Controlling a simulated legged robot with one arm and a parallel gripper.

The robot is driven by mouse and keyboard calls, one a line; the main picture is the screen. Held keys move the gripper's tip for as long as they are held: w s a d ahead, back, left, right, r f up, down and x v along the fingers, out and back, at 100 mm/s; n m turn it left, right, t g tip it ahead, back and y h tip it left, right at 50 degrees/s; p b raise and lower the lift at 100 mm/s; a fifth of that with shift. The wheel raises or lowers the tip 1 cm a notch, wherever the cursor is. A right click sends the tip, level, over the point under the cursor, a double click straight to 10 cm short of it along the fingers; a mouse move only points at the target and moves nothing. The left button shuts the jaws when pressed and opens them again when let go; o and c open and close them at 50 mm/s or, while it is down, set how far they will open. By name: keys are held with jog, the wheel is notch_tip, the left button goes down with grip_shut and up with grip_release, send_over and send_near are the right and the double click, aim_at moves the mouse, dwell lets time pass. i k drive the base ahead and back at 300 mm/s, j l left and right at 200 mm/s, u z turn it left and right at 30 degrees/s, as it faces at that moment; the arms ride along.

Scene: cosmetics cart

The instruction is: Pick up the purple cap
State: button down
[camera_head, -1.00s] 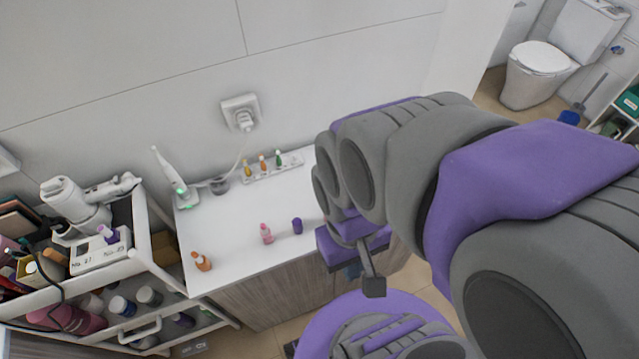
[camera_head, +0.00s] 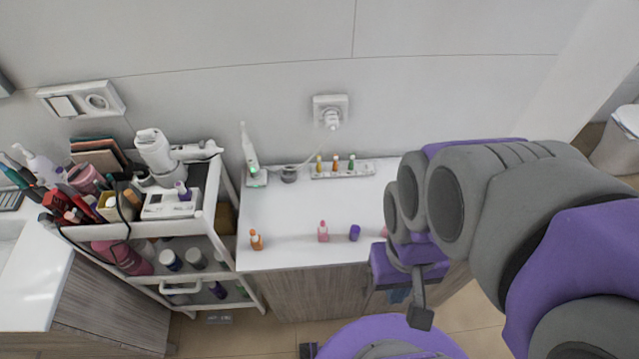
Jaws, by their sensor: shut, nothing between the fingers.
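A small purple cap (camera_head: 355,233) stands on the white counter (camera_head: 290,216), near its front edge. It is just right of a pink bottle (camera_head: 323,232). My gripper (camera_head: 420,317) is to the lower right of the cap in the picture, in front of the counter and apart from it. It is shut and empty, seen small and partly behind my arm. Another purple-topped item (camera_head: 183,190) sits on a white box on the cart at left.
An orange bottle (camera_head: 256,240) stands left on the counter. A rack of small bottles (camera_head: 343,170) and a toothbrush (camera_head: 249,154) are at the back. A crowded cart (camera_head: 181,228) stands left.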

aim_at(354, 230)
jog(key=u, duration=1.35)
jog(key=k+j+z, duration=0.1)
jog(key=z, duration=0.35)
jog(key=k+j+z, duration=0.1)
jog(key=z, duration=0.35)
jog(key=k+z, duration=0.15)
jog(key=z, duration=0.3)
